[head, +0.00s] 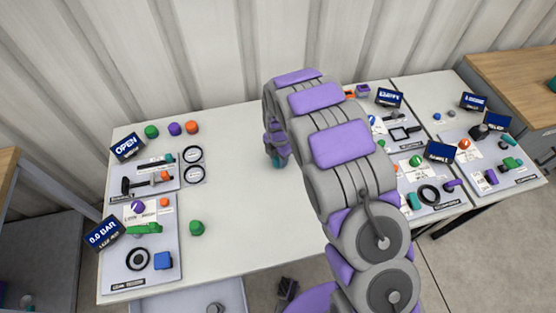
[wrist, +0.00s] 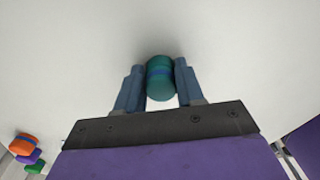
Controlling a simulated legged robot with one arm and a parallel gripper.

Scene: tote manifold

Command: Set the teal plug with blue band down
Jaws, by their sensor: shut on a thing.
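The teal plug with blue band (wrist: 160,80) sits between the two fingers of my gripper (wrist: 160,88) in the wrist view. The fingers touch it on both sides. In the head view my gripper (head: 277,150) is over the middle of the white table (head: 255,215), left of my arm, and a bit of the teal plug (head: 278,163) shows at its lower end. The plug is over or on bare table. I cannot tell whether it touches the surface.
Green, purple and orange plugs (head: 173,129) stand at the back left. A green plug (head: 197,228) stands alone at the front left. Panels (head: 165,240) with fittings and small screens line the left side, and more panels (head: 430,185) lie right. The table around my gripper is clear.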

